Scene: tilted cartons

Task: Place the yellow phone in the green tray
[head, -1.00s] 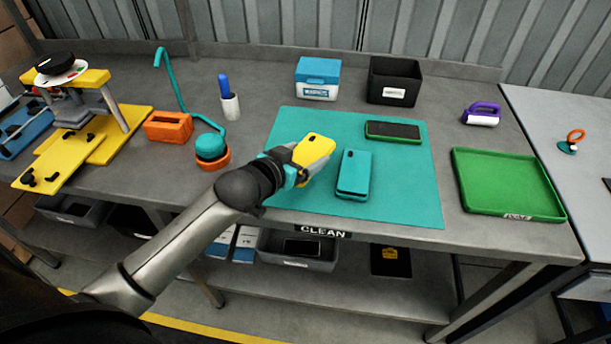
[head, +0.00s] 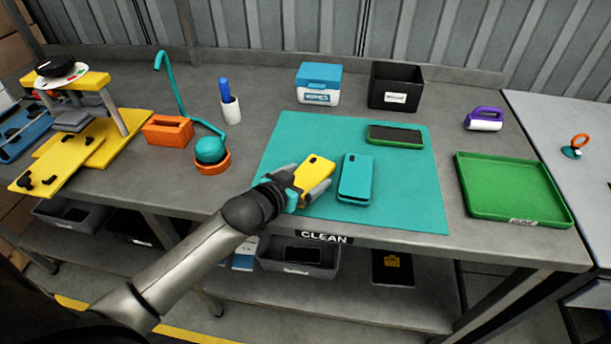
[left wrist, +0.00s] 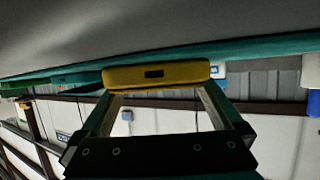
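The yellow phone (head: 314,180) is over the front part of the teal mat (head: 405,190), left of the teal phone (head: 355,178). My left gripper (head: 312,188) has its fingers on either side of it. In the left wrist view the yellow phone (left wrist: 156,74) spans the whole gap between the fingertips (left wrist: 158,92), with its edge towards the camera. I cannot tell how far it is above the mat. The green tray (head: 512,188) lies empty at the right of the bench. My right gripper is not in view.
A green-edged dark phone (head: 396,135) lies at the mat's back right. A purple-handled object (head: 484,118) stands behind the tray. A blue-and-white box (head: 318,84) and a black bin (head: 395,86) stand at the back. An orange-based teal ball (head: 210,152) is left of the mat.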

